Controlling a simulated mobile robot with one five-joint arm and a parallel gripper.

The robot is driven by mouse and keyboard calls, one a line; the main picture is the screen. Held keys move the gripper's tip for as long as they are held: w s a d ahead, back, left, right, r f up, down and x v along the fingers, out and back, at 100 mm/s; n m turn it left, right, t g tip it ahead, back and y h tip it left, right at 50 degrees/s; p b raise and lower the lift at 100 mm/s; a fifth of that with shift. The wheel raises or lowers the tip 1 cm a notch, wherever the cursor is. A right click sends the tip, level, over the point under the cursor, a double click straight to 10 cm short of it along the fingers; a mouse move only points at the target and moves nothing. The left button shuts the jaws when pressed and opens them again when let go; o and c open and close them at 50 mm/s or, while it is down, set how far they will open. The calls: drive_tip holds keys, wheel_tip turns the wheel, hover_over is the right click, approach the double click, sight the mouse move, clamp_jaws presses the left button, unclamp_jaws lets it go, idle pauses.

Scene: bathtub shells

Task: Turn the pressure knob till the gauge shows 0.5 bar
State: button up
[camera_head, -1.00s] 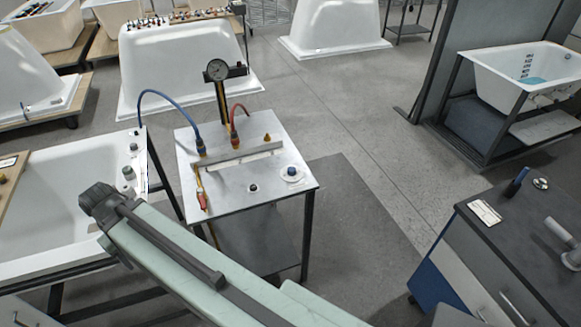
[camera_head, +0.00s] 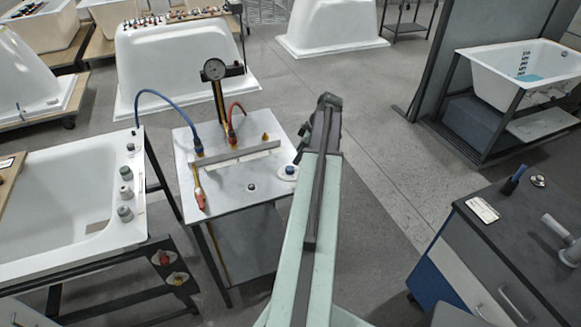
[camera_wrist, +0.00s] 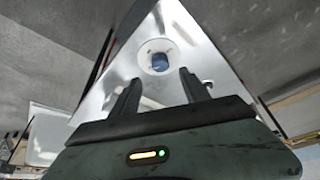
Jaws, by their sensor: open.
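The blue knob (camera_head: 289,169) sits on a white round plate at the right front corner of the metal bench top (camera_head: 225,200). It also shows in the wrist view (camera_wrist: 160,62), just beyond my fingertips and between their lines. The round gauge (camera_head: 214,69) stands on a post at the back of the bench; its dial is too small to read. My gripper (camera_head: 326,104) is above and to the right of the bench in the head view. Its two fingers (camera_wrist: 158,80) are apart and empty, not touching the knob.
A blue hose (camera_head: 165,95) and a red hose (camera_head: 238,106) rise from the bench. A small dark knob (camera_head: 252,186) sits left of the blue knob. A white bathtub (camera_head: 60,205) stands left, a dark cabinet (camera_head: 500,225) right.

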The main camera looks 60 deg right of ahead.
sight(290, 167)
drive_tip(key=b+x, duration=0.6)
drive_tip(key=x, duration=0.1)
drive_tip(key=shift+s+f+b, duration=0.1)
drive_tip(key=shift+f+b, duration=0.05)
drive_tip(key=shift+b, duration=0.2)
drive_tip(key=shift+w+a+f+b, duration=0.15)
drive_tip(key=shift+w+f+b, duration=0.1)
drive_tip(key=shift+f+b, duration=0.15)
drive_tip(key=shift+r, duration=0.1)
clamp_jaws()
drive_tip(key=shift+a+m, duration=0.1)
drive_tip(key=shift+m, duration=0.2)
drive_tip(key=shift+m+h, duration=0.3)
drive_tip(key=shift+m, duration=0.3)
